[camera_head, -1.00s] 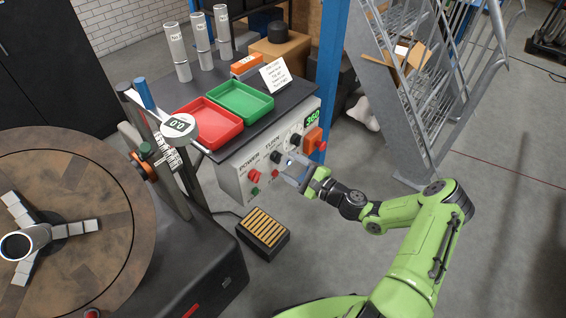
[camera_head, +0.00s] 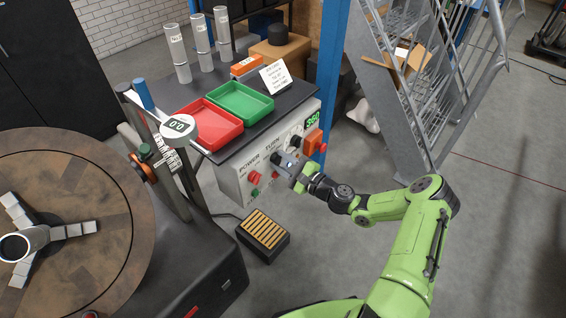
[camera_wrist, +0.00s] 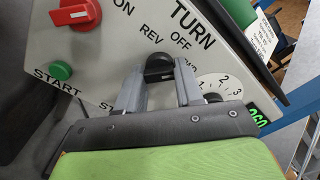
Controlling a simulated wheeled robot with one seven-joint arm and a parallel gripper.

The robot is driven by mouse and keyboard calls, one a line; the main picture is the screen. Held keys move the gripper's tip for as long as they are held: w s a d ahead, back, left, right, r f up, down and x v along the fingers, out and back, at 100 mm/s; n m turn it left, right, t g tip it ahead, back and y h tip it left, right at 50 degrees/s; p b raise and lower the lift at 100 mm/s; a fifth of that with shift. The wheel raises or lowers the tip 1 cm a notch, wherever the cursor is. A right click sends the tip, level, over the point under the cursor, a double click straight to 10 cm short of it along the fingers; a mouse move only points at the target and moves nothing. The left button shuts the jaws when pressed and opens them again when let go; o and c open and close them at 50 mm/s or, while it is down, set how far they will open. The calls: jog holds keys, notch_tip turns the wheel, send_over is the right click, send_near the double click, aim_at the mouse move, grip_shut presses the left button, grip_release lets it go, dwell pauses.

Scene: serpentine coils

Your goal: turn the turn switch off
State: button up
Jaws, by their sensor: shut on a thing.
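The turn switch (camera_head: 275,158) is a black knob on the pale control panel (camera_head: 232,186), under the word TURN. In the wrist view the turn switch (camera_wrist: 158,68) sits between the fingertips, with the labels REV and OFF above it and another label partly hidden to its right. My gripper (camera_head: 282,163) has reached the panel from the right and is shut on the knob; it also shows in the wrist view (camera_wrist: 157,76). The fingers hide the knob's sides, and I cannot tell exactly where it points.
A red power switch (camera_wrist: 75,13) and a green start button (camera_wrist: 61,70) are left of the knob. A numbered dial (camera_wrist: 216,86) and green display (camera_head: 313,121) are to the right. Red (camera_head: 210,145) and green (camera_head: 240,112) trays sit above. A slatted box (camera_head: 262,231) stands below.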

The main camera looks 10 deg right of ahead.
jog(key=n+b, duration=0.2)
jog(key=n, duration=0.1)
jog(key=shift+f+n, duration=0.15)
jog(key=shift+n, duration=0.25)
jog(key=shift+n+b, duration=1)
jog(key=shift+n, duration=0.9)
jog(key=o, duration=1)
jog(key=shift+o, duration=0.2)
jog(key=p+v, duration=0.2)
jog(key=v, duration=1.3)
jog(key=shift+s+d, duration=0.25)
jog(key=shift+s, duration=0.1)
